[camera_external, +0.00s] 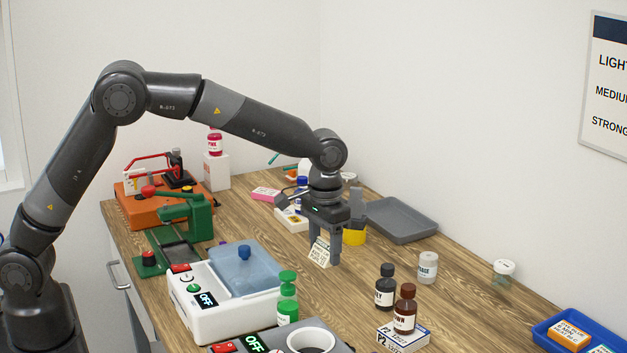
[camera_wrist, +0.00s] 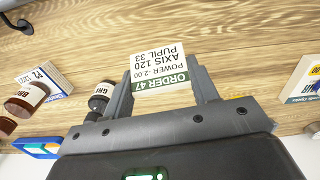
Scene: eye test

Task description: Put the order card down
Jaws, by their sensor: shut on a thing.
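The order card (camera_external: 320,253) is a small white card with a green band, held between the two fingers of my gripper (camera_external: 327,251). In the wrist view the order card (camera_wrist: 160,66) appears upside down and reads "ORDER 47", "POWER -2.00", "AXIS 120" and "PUPIL 33". My gripper (camera_wrist: 165,78) is shut on it, with one finger at each side edge. The fingers point down at the wooden table (camera_external: 462,298), close to its top. I cannot tell whether the card touches the wood.
A white machine (camera_external: 222,317) stands front left, a green pump bottle (camera_external: 287,300) beside it. Dark bottle (camera_external: 384,292), brown bottle (camera_external: 404,312) and white jar (camera_external: 428,270) stand to the right. A grey tray (camera_external: 412,232) lies behind. Bare wood surrounds the fingertips.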

